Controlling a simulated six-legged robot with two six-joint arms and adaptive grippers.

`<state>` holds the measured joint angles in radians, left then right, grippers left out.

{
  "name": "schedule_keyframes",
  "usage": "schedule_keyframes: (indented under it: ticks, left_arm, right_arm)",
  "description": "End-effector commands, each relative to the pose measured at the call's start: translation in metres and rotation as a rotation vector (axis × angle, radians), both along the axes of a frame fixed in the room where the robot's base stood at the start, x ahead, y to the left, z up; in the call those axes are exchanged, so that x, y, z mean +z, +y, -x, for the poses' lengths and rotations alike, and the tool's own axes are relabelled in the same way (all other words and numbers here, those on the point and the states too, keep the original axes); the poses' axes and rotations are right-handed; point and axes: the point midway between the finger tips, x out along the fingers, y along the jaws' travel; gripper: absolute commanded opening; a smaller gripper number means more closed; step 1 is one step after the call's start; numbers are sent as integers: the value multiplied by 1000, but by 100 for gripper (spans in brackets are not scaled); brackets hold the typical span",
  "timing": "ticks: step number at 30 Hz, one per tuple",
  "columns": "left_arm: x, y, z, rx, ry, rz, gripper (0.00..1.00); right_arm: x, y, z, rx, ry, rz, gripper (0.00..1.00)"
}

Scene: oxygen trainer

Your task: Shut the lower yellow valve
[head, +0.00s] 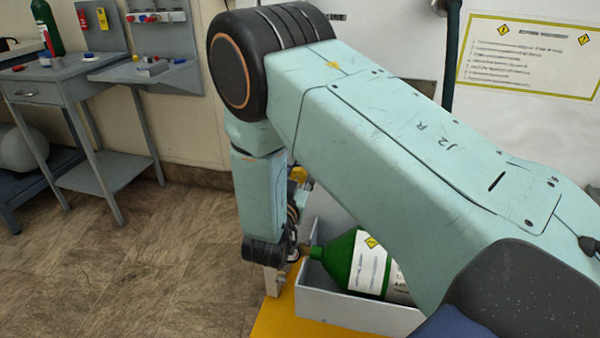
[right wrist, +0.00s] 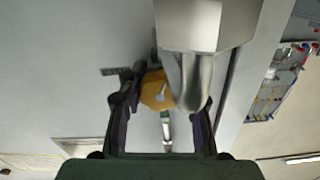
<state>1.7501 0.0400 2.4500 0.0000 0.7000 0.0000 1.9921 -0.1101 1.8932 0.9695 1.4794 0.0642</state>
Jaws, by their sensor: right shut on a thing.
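A yellow valve part (right wrist: 155,92) sits between the fingers of my right gripper (right wrist: 164,100) in the right wrist view. The left finger is against its side, and a grey metal body (right wrist: 188,75) lies beside it near the right finger. The gripper is shut on the valve. In the head view a small yellow part (head: 298,174) shows behind my right forearm. My arm hides most of the valve and the gripper there, so I cannot tell how far the valve is turned. My left gripper is not in view.
A green cylinder (head: 340,258) with a white label lies in a grey tray (head: 350,311) on a yellow surface (head: 278,318), close to my arm. A grey workbench (head: 45,85) stands at the left. The tiled floor (head: 150,260) between is clear.

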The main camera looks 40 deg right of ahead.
Motion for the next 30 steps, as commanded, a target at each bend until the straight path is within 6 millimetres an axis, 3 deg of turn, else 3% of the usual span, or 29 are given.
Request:
schedule_keyframes:
  ticks: [21,22,30]
  left_arm:
    - [6,0,0,0,0,0,59]
    - [6,0,0,0,0,0,59]
    - [6,0,0,0,0,0,59]
  right_arm:
    - [-1,0,1,0,-92,-81,2]
    - [-1,0,1,0,-92,-81,36]
    - [-1,0,0,0,-93,-81,59]
